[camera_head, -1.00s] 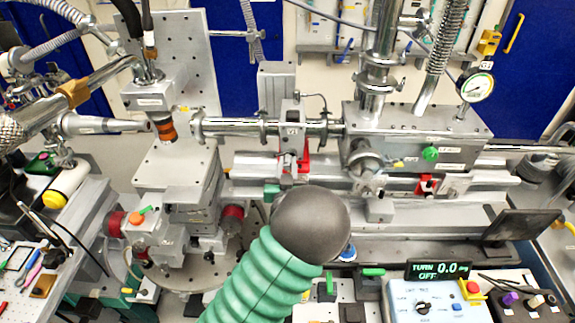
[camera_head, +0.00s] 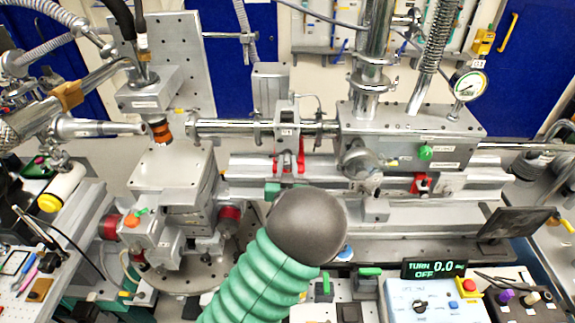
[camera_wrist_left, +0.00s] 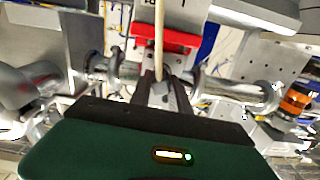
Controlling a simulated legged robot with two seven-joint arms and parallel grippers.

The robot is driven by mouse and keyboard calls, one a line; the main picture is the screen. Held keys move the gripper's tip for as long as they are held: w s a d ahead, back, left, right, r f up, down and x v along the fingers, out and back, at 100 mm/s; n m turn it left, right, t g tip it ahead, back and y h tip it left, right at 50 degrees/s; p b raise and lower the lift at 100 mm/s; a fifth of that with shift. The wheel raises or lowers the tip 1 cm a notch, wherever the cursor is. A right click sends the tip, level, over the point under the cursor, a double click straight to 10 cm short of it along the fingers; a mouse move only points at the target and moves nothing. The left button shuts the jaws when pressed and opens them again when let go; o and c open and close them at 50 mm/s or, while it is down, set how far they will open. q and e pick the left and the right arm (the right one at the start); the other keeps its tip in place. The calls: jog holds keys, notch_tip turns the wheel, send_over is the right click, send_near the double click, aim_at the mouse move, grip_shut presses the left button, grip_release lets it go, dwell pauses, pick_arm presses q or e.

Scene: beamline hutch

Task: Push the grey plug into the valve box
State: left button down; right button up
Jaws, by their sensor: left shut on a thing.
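The valve box (camera_head: 287,132) is a small grey labelled block on the beam pipe, with a red part at its lower right. My left gripper (camera_head: 287,168) is just below the valve box; the grey ball of my own arm hides most of its body. In the left wrist view my left gripper (camera_wrist_left: 162,88) has its narrow fingers closed together near the red part (camera_wrist_left: 166,38). A thin beige cable runs up from the fingertips. The grey plug is mostly hidden between the fingers, so its contact with the box cannot be told. My right gripper is not in view.
The beam pipe (camera_head: 225,127) passes left of the valve box. A larger grey chamber (camera_head: 410,125) with a gauge (camera_head: 470,85) stands to the right. A control box (camera_head: 432,302) and a dark monitor (camera_head: 515,224) are at the front right.

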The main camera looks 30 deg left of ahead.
pick_arm(q)
jog(key=shift+w, duration=0.1)
jog(key=c, duration=1.4)
grip_release()
jog(key=shift+o, duration=1.2)
jog(key=shift+d, duration=0.1)
jog(key=shift+r, duration=0.1)
